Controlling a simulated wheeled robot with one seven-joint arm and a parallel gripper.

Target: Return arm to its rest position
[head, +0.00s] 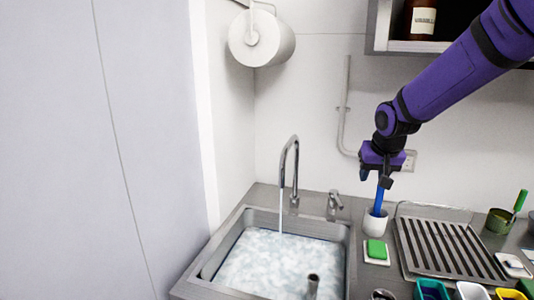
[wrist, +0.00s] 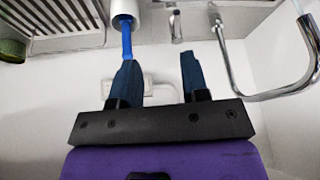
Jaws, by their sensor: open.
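My purple arm reaches in from the upper right in the head view. A blue handle (head: 379,200) stands upright in the cup, close below my gripper. In the wrist view my gripper (wrist: 158,60) has its two dark fingers apart, with nothing between the tips. There the blue handle (wrist: 127,40) shows in line with the left finger, and the white cup (wrist: 125,9) is beyond it. I cannot tell whether finger and handle touch.
The steel sink (head: 222,240) holds foamy water under a curved faucet (head: 296,160). A green sponge (head: 376,249) and a drain rack (head: 440,248) are near the cup. A shelf (head: 410,46) hangs at the upper right, close to my arm. A paper roll (head: 262,38) is on the wall.

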